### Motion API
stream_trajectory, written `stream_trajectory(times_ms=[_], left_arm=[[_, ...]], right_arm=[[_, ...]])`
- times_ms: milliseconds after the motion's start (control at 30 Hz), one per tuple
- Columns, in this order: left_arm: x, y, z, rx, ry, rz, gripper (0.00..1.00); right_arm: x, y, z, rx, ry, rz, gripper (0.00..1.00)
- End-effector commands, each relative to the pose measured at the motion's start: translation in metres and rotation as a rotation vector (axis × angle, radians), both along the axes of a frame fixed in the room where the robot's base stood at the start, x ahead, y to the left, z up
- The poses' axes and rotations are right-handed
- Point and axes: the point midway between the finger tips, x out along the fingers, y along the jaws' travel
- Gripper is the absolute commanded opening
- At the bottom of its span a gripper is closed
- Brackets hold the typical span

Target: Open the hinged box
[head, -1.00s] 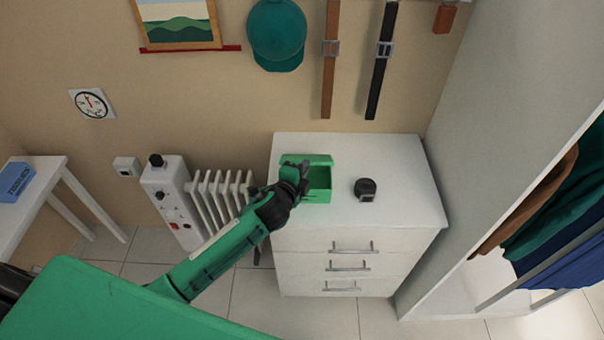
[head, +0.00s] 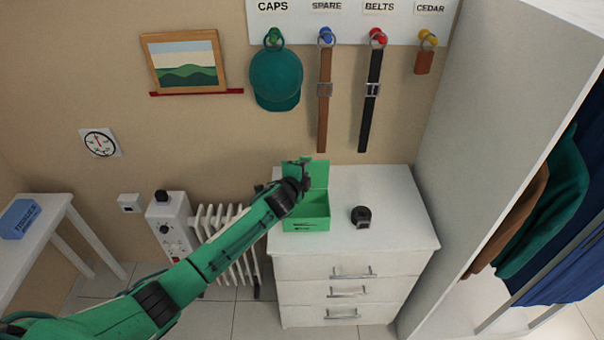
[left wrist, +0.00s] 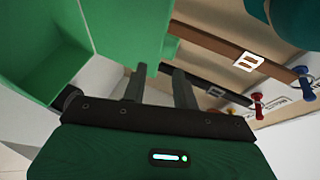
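The hinged box (head: 306,222) is green and stands on top of the white dresser. Its lid (head: 319,175) is raised at the back, about upright, and the inside looks empty. My left gripper (head: 304,166) is at the upper left part of the lid and covers some of it. In the left wrist view the box (left wrist: 38,45) and lid (left wrist: 128,30) fill the upper left. The two fingers of my left gripper (left wrist: 159,75) are apart there, with the lid's edge close to one finger. I cannot tell whether they touch. My right gripper is in no view.
A small black object (head: 361,216) stands on the dresser (head: 395,215), right of the box. Belts (head: 369,105) and a teal cap (head: 275,80) hang on the wall above. A radiator (head: 222,225) is left of the dresser; the white wardrobe side (head: 480,130) rises at right.

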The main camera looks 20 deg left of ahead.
Motion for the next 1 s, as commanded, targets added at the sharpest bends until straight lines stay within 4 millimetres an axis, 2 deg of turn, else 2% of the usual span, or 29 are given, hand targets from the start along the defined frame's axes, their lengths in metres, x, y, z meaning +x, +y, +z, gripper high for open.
stream_trajectory(times_ms=[167, 367, 533, 1000], left_arm=[[-0.002, 0.0, -0.001, 0.0, 0.001, 0.0, 0.29], [-0.017, 0.002, 0.001, 0.0, 0.002, 0.0, 0.29], [-0.041, 0.005, 0.007, 0.001, 0.002, 0.0, 0.29], [-0.111, 0.013, 0.027, 0.002, 0.004, -0.001, 0.29]], right_arm=[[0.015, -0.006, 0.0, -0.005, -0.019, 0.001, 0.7], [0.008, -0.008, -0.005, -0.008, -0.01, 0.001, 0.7], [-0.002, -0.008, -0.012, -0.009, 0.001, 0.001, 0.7], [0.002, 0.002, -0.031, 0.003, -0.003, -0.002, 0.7]])
